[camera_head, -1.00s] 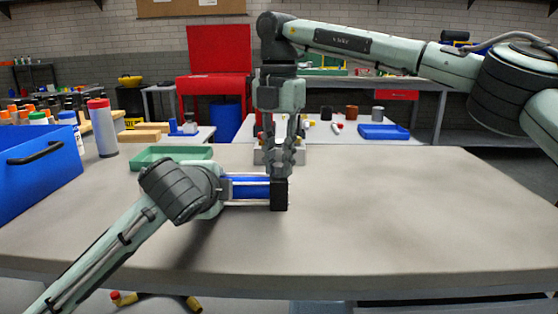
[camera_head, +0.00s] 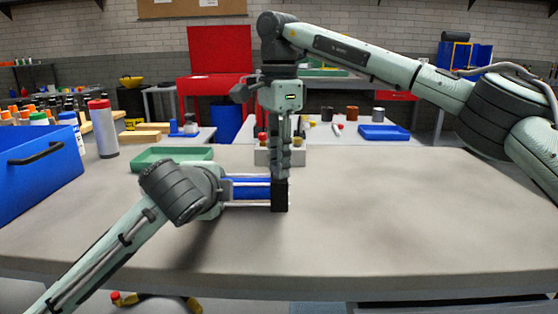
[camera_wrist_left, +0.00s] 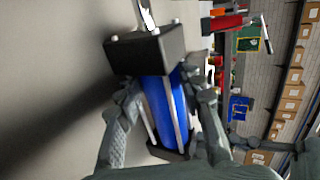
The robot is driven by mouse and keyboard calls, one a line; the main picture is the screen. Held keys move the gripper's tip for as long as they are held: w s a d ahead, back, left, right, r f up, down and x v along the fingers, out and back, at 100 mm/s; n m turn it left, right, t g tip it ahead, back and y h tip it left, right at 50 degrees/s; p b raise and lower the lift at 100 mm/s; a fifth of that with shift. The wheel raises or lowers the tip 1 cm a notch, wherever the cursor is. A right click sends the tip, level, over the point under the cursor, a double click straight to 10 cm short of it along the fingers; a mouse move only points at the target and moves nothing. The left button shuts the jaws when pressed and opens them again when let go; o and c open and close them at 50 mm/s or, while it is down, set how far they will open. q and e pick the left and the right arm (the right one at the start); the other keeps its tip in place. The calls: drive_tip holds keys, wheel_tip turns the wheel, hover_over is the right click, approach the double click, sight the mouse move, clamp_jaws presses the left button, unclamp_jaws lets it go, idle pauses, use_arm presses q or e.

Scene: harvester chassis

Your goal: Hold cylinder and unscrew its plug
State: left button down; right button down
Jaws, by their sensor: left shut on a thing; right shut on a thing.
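The cylinder (camera_head: 250,190) has a blue body, silver tie rods and a black end block at its right end, and lies level above the table. My left gripper (camera_wrist_left: 163,105) is shut on it, with one finger on each side of the blue body in the left wrist view. The black end block (camera_wrist_left: 145,54) and a silver rod (camera_wrist_left: 147,13) show there too. My right gripper (camera_head: 283,170) points straight down from above, its closed fingertips at the top of the black end block. The plug is hidden by these fingers.
A blue bin (camera_head: 40,172) with a black handle and a white bottle with a red cap (camera_head: 103,130) stand at the left. A green tray (camera_head: 150,158) lies behind my left arm. The table (camera_head: 410,210) is clear on the right.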

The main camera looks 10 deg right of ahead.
drive_tip(key=n, duration=0.7)
drive_tip(key=shift+n, duration=0.3)
drive_tip(key=n, duration=0.5)
drive_tip(key=c, duration=1.4)
unclamp_jaws()
drive_tip(key=shift+o, duration=0.2)
